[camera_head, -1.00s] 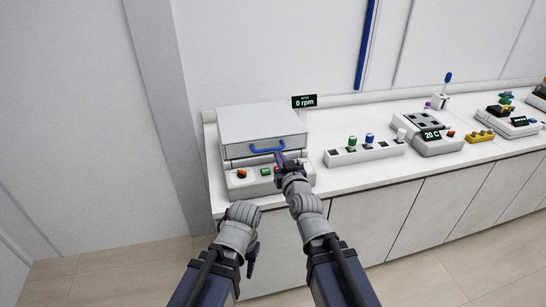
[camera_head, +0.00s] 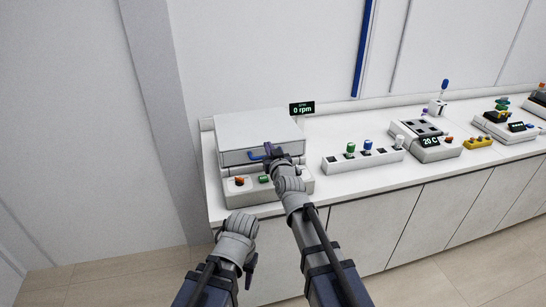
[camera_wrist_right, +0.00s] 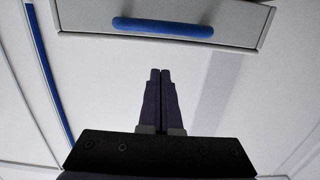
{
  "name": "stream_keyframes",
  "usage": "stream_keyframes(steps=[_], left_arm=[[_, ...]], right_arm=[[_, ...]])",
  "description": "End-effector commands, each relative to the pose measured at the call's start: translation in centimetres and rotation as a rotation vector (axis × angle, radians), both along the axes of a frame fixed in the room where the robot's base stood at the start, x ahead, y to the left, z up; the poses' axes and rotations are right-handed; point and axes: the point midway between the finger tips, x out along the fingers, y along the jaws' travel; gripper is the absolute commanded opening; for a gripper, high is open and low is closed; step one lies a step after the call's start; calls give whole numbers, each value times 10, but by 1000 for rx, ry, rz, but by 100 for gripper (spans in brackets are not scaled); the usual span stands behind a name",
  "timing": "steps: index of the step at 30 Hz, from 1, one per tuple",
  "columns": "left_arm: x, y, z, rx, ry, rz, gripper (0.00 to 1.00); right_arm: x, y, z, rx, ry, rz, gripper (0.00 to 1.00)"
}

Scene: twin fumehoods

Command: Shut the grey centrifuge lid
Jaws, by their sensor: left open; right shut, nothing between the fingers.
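The grey centrifuge lid (camera_head: 255,128) is at the left end of the bench, on a pale body (camera_head: 228,189) with small coloured buttons. The lid's front edge stands a little above the body. Its blue handle (camera_head: 255,157) is partly hidden by my right gripper (camera_head: 268,149), which is at the lid's front. In the right wrist view, the blue handle (camera_wrist_right: 162,27) lies beyond the shut, empty fingers (camera_wrist_right: 160,72), with a gap in the picture. I cannot tell whether they touch the lid. My left gripper (camera_head: 250,274) is open, low in front of the cabinets, holding nothing.
A black display (camera_head: 302,108) reading 0 rpm stands behind the lid's right corner. A rack with coloured caps (camera_head: 362,160) is to the right of the centrifuge, then a 20 C block (camera_head: 425,140). A wall borders the left side.

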Motion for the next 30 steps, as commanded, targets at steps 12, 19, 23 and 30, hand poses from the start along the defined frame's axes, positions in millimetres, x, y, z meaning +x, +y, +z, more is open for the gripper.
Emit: stream_keyframes(steps=[12, 19, 23, 30], left_arm=[[0, 0, -36, 0, 0, 0, 47], [0, 0, -36, 0, 0, 0, 47], [0, 0, -41, 0, 0, 0, 47], [0, 0, -65, 0, 0, 0, 47]], right_arm=[[1, 0, -36, 1, 0, 0, 0], [1, 0, -36, 1, 0, 0, 0], [1, 0, -41, 0, 0, 0, 0], [-1, 0, -66, 0, 3, 1, 0]])
